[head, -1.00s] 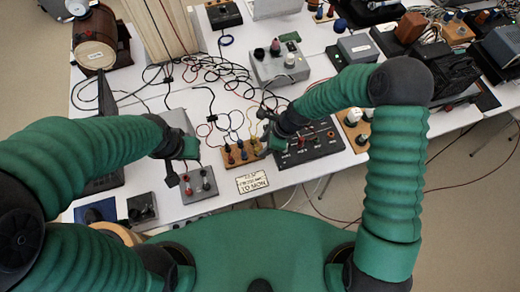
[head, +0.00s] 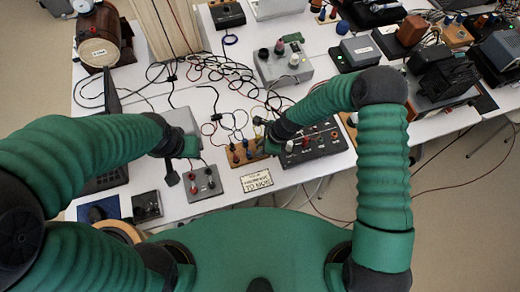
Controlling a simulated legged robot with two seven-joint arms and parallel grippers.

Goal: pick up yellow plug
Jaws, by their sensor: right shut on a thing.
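A wooden board (head: 240,159) with several coloured plugs in a row stands near the middle front of the table. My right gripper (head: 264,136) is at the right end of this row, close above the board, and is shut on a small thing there. This looks like the yellow plug (head: 259,143), which is mostly hidden by the fingers. I cannot tell whether it is still seated in the board. My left gripper (head: 170,168) hangs over the table to the left, near a grey box with a red and a black knob; its fingers are too dark to read.
A black panel (head: 318,147) with knobs lies just right of my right gripper. The grey two-knob box (head: 203,184) and a printed sign (head: 257,181) are at the front edge. Loose black cables (head: 215,70) cover the table behind the board. A grey device (head: 283,68) stands farther back.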

